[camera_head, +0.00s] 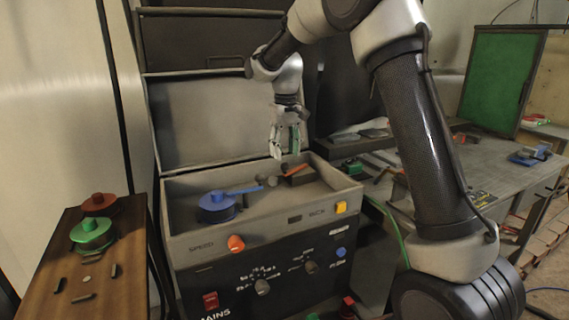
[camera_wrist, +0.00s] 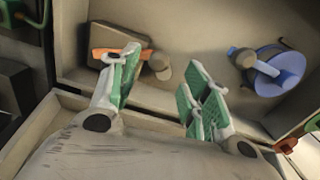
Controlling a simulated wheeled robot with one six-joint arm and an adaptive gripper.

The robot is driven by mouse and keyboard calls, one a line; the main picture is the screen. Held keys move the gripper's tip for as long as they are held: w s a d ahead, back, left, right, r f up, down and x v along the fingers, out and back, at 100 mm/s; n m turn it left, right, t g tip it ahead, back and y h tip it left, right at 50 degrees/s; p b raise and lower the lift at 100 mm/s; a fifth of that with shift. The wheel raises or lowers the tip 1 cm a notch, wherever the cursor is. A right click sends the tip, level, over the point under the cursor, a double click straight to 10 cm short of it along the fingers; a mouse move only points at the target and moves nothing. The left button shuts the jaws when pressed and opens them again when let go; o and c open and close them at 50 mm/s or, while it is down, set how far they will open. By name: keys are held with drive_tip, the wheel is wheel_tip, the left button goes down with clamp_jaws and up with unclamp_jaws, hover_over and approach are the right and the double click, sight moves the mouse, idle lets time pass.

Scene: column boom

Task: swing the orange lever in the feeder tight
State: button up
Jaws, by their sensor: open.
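The feeder is a grey open-topped tray (camera_head: 335,202) with a raised lid behind it. The orange lever (camera_head: 297,170) lies in its back right part, by a dark block. In the wrist view the orange lever (camera_wrist: 101,54) passes behind my left finger, which hides part of it. My gripper (camera_head: 287,148) points down above the tray's back edge, open and empty. Whether a finger touches the lever I cannot tell.
A blue reel (camera_head: 216,207) with a blue arm stands in the tray's left part. Control knobs line the front panel. A wooden side table (camera_head: 60,275) at left holds green and red reels. A grey workbench (camera_head: 500,178) with small items stands at right.

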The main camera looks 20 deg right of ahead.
wheel_tip(320, 180, down, 5)
drive_tip(key=shift+r, duration=0.1)
clamp_jaws()
idle(0.3)
